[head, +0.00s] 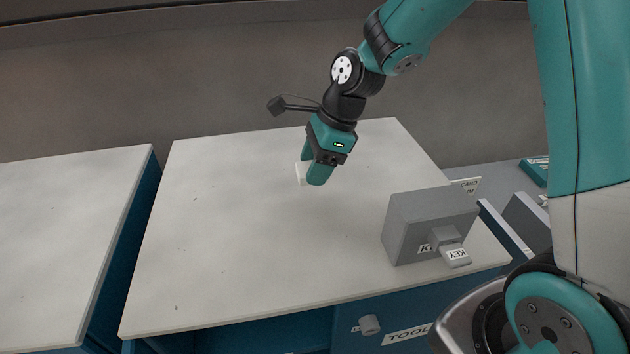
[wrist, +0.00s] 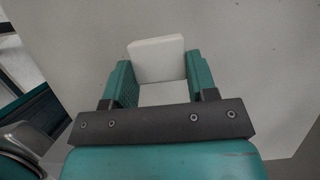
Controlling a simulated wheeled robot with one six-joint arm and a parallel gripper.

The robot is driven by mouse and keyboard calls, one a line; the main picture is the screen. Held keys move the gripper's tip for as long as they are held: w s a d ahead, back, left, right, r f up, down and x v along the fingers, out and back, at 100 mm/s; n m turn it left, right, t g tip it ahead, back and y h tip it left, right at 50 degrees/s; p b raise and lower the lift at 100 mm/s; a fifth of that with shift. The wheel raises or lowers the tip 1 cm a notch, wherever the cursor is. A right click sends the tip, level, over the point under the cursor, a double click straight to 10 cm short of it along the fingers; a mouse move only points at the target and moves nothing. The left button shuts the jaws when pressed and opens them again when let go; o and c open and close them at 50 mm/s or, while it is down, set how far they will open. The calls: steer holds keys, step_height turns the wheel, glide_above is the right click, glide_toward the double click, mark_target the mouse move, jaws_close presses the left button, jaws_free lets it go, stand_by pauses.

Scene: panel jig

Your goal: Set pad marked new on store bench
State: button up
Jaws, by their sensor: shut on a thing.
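My gripper (head: 318,172) reaches down over the far middle part of the pale bench top (head: 220,230). It is shut on a white pad (wrist: 157,58), which sits between the two teal fingers in the wrist view. In the head view only a small edge of the pad (head: 301,173) shows beside the fingers. No marking on the pad can be read. Whether the pad touches the bench top or hangs just above it, I cannot tell.
A grey box (head: 415,228) with a KEY-labelled knob (head: 455,255) stands at the bench's right front. A drawer marked TOOL (head: 405,335) is below. Another pale bench (head: 60,240) stands left across a gap. The bench's left and middle are clear.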

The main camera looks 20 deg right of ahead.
mark_target(309, 197)
steer(key=shift+f, duration=2.4)
steer(key=shift+f, duration=0.1)
steer(key=o, duration=0.9)
